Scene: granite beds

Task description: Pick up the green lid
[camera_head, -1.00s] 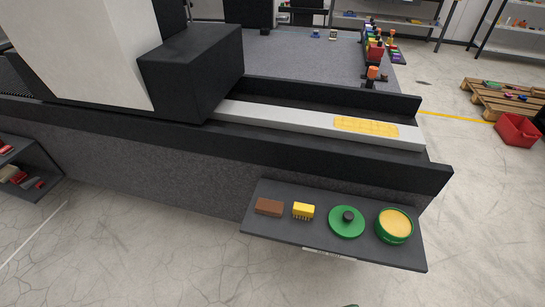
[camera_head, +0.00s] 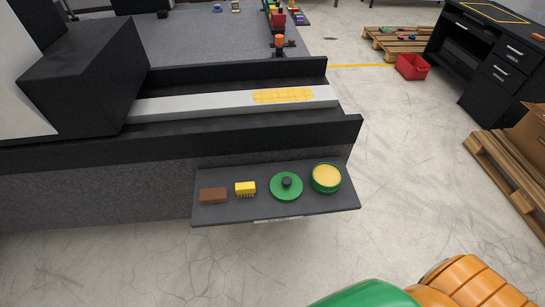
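The green lid (camera_head: 279,194) is a flat round disc with a black knob in its middle. It lies on a dark grey shelf (camera_head: 303,210) that juts out from the front of the granite machine bed. A round green container (camera_head: 327,190) with a yellow top surface stands just to its right. Neither of my grippers is in view, so nothing is seen touching the lid.
A yellow brush-like block (camera_head: 245,188) and a brown block (camera_head: 213,195) lie left of the lid. The black bed edge (camera_head: 250,145) runs behind the shelf. Open concrete floor (camera_head: 180,265) lies in front. A dark cabinet (camera_head: 482,62) and wooden pallet (camera_head: 510,178) stand right.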

